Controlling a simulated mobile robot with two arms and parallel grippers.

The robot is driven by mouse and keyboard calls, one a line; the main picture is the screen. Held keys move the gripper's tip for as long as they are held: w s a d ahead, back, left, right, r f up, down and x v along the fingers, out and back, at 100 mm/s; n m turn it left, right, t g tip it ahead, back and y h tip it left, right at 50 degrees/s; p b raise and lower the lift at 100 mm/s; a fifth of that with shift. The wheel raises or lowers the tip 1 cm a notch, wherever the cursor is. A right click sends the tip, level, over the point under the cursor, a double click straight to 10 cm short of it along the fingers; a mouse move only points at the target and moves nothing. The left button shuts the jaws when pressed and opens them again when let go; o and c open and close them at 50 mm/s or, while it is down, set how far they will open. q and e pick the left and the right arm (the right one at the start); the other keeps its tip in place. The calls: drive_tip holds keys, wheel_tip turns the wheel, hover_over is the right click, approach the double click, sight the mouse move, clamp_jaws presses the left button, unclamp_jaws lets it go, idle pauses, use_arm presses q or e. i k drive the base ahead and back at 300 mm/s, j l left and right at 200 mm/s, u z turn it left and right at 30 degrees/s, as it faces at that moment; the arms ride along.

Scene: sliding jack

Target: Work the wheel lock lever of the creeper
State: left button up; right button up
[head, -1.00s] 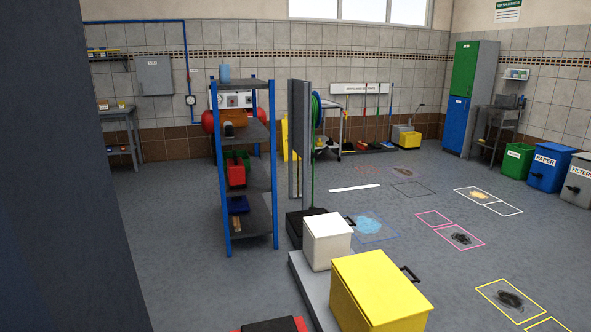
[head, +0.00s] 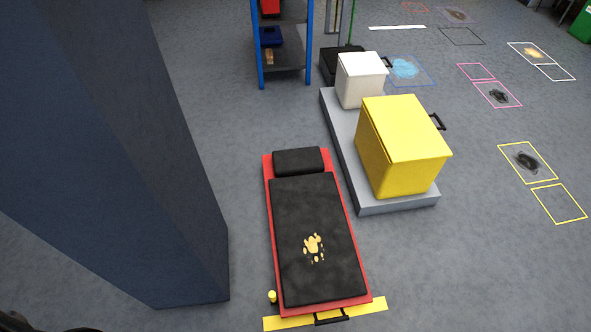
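The creeper (head: 267,205) lies on the floor at the lower middle of the head view. It has a red frame, a black pad and a black headrest (head: 298,161) at its far end. Yellow spots (head: 314,247) lie on the pad. A small yellow knob (head: 272,296) stands beside the creeper's near left corner; it looks like the wheel lock lever, but its position is too small to tell. A black handle (head: 331,318) sticks out at the near end. Neither of my grippers shows.
A thick dark blue-grey column (head: 150,150) stands left of the creeper. A grey platform (head: 397,204) with a yellow bin (head: 402,145) and a white bin (head: 360,78) is to its right. A yellow strip (head: 287,323) lies at its near end. Open floor lies between column and creeper.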

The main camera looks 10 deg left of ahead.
sight(272, 296)
drive_tip(key=k+u, duration=0.25)
drive_tip(key=k, duration=0.35)
drive_tip(key=k+u, duration=0.3)
drive_tip(key=k, duration=0.3)
